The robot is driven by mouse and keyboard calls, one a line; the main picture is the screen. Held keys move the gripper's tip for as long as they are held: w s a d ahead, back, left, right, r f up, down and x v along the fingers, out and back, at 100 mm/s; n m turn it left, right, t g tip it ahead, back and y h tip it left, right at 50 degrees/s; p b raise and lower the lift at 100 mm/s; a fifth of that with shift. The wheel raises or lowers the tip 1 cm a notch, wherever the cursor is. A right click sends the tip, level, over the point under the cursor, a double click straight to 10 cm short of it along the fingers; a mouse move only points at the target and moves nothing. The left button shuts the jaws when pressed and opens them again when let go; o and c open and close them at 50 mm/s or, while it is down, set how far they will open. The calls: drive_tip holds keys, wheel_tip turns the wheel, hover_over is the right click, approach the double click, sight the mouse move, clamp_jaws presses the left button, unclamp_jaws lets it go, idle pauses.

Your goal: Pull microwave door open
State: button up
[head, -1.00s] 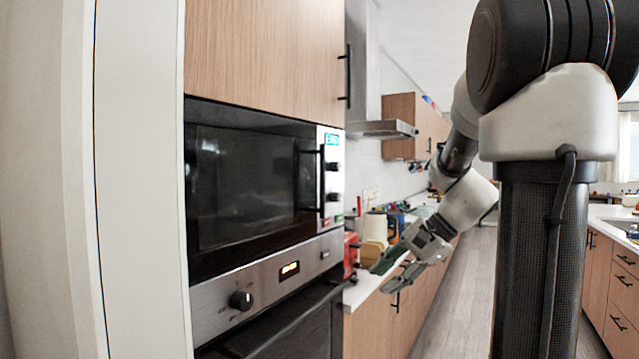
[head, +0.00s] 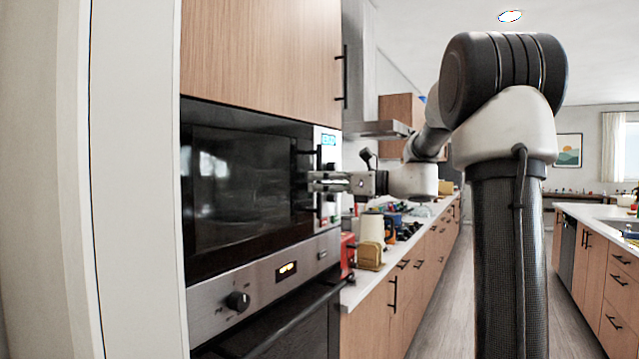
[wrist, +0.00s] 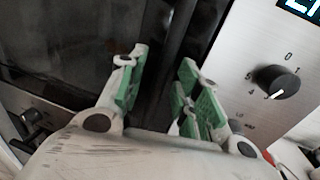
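The microwave (head: 240,190) is built into the tall cabinet at the left of the head view, and its dark glass door is shut. Its black vertical handle (head: 319,160) stands at the door's right side, beside the steel control panel (head: 330,150). My gripper (head: 318,182) is at the handle, at about its mid-height, and hides part of it. In the wrist view, my gripper (wrist: 163,75) is open, its green-padded fingers apart. The dark handle bar (wrist: 178,45) runs up between or just beyond the fingertips; I cannot tell whether they touch it.
A round knob (wrist: 275,83) on the control panel lies right of the fingers. An oven (head: 270,300) with a knob is below the microwave. A counter with a red appliance (head: 347,255) and several small items runs off to the right. The floor aisle (head: 440,310) is clear.

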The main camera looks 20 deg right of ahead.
drive_tip(key=shift+w+a, duration=0.2)
drive_tip(key=shift+a, duration=0.05)
clamp_jaws()
drive_tip(key=shift+s, duration=0.1)
